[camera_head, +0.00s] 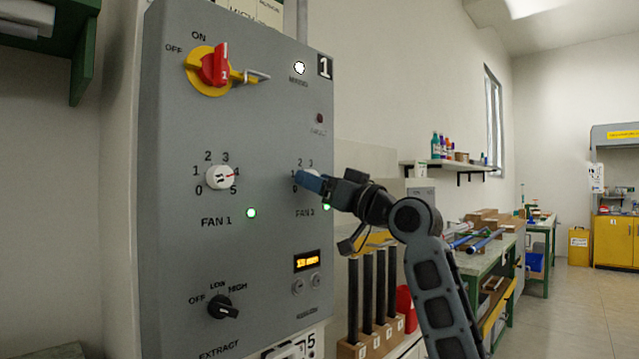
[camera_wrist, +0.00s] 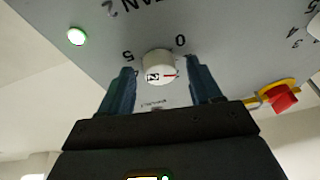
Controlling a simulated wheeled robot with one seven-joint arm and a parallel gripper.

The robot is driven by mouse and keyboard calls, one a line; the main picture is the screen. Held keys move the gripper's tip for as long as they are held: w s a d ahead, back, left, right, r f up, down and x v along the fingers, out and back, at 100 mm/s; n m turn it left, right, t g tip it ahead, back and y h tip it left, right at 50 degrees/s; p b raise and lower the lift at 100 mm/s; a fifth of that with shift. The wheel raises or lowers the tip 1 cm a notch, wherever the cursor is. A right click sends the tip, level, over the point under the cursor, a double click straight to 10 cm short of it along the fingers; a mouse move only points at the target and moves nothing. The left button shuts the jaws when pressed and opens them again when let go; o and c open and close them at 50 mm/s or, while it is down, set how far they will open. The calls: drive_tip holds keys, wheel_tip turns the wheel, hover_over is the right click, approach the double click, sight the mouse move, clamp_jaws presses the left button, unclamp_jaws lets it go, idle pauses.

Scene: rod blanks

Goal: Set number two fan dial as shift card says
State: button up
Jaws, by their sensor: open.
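The number two fan dial (camera_head: 313,174) is a round white knob above the FAN 2 label on the grey panel. My gripper (camera_head: 299,178) partly covers it in the head view. In the wrist view, which shows the panel upside down, the dial (camera_wrist: 158,62) sits between my two blue fingers (camera_wrist: 160,72). The fingers are open, one on each side, with gaps to the knob. Its red mark points right there, away from the 5 and below the 0, roughly the panel's 1 side. Papers at the panel top (camera_head: 258,10) are cut off; I cannot read a shift card.
The FAN 1 dial (camera_head: 220,177) points near 4. A red switch (camera_head: 214,66) with yellow base projects above, and a black EXTRACT knob (camera_head: 222,308) sits below. Green lamps are lit beside both fan labels. Dark rods in a wooden rack (camera_head: 372,335) stand below my arm.

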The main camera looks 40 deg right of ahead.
drive_tip(key=v, duration=0.7)
drive_tip(key=shift+s+b, duration=0.3)
drive_tip(key=shift+s, duration=0.1)
drive_tip(key=shift+f, duration=0.1)
